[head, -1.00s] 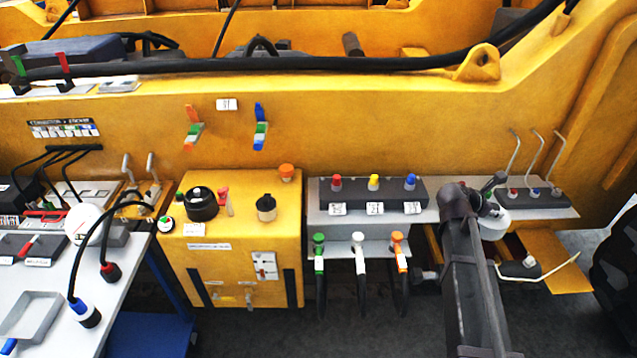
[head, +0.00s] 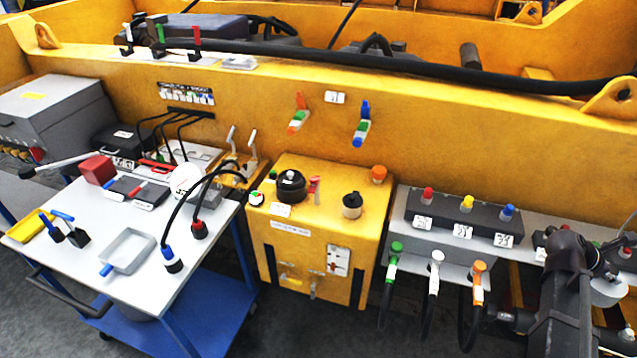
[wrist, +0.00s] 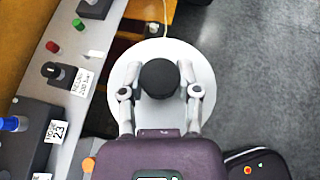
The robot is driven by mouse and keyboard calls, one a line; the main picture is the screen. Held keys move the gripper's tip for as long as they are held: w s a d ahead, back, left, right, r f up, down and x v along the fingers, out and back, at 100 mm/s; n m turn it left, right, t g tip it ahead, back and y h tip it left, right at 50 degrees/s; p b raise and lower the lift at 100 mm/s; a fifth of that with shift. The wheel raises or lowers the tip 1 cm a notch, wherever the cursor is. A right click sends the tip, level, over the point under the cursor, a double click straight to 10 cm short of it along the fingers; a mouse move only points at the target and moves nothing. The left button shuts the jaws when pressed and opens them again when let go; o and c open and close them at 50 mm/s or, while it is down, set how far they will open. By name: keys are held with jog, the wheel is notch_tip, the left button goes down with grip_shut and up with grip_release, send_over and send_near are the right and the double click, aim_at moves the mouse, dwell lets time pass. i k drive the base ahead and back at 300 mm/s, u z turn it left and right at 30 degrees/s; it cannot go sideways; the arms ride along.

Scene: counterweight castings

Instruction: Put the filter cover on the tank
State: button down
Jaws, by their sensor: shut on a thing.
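A pale round disc with a black knob, which looks like the filter cover (wrist: 202,67), is in the wrist view under my gripper (wrist: 160,85). My gripper is shut on the knob, one finger on each side. In the head view the disc (head: 608,291) shows at the lower right, partly hidden by my arm, beside my gripper (head: 606,262). The yellow box that looks like the tank (head: 315,235) stands at the centre, left of my gripper.
A grey shelf (head: 425,262) with colour-topped knobs and hanging hose handles (head: 437,270) lies between my gripper and the yellow box. A white-topped trolley (head: 135,290) with tools, a tray and cables stands at left. The wrist view shows open floor (wrist: 265,80) at right.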

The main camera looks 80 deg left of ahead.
aim_at(328, 177)
jog(key=z, duration=0.1)
jog(key=k, duration=1.2)
jog(key=u, duration=1.55)
jog(key=i, duration=1)
